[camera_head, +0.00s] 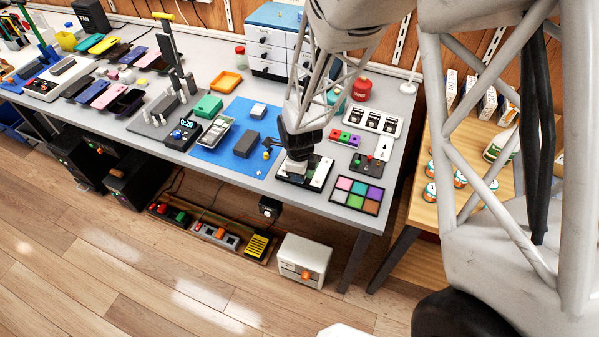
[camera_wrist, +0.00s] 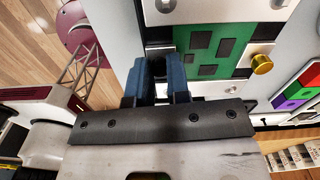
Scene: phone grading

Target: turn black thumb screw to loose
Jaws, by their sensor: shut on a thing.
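My gripper (camera_head: 296,160) points down over a small fixture (camera_head: 319,174) near the table's front edge. In the wrist view its two blue fingers (camera_wrist: 157,64) reach the fixture's edge, beside a green circuit board (camera_wrist: 228,45) held between pale bars. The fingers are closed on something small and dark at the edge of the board. It fits the black thumb screw, but the fingers hide nearly all of it, so its turn cannot be read. A gold knob (camera_wrist: 262,64) on the fixture stands clear, to the right of the fingers.
A palette of coloured squares (camera_head: 358,194) lies right of the fixture, with a dark control box (camera_head: 370,165) behind it. A blue mat (camera_head: 226,160) with phone parts lies to the left. A white tray with dark pieces (camera_head: 377,120) stands behind.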

